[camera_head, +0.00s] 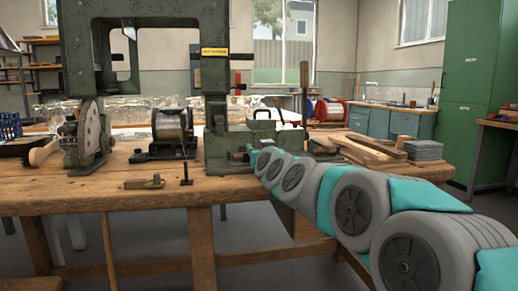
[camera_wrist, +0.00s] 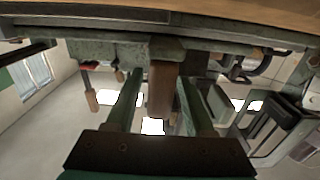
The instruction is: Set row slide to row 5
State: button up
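The green cast-metal tufting machine (camera_head: 215,140) stands on the wooden bench. My gripper (camera_head: 246,156) is at the lower right of the machine's base, largely hidden by my arm in the head view. In the wrist view my gripper (camera_wrist: 160,90) has its two green fingers apart. A brown handle-like piece (camera_wrist: 160,95) lies between them, with a gap visible at its left and right. I cannot tell how deep it is between the fingertips. I cannot make out the row slide or its row marks for certain; the brown piece may be its handle.
A wire spool (camera_head: 172,127) and a wheel-shaped unit (camera_head: 90,137) stand left on the bench (camera_head: 120,197). A small wooden tool (camera_head: 143,183) and a thin dark post (camera_head: 186,170) are near the front. Wooden boards (camera_head: 370,150) and grey slabs (camera_head: 423,150) lie right.

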grip_shut()
dwell(1.2)
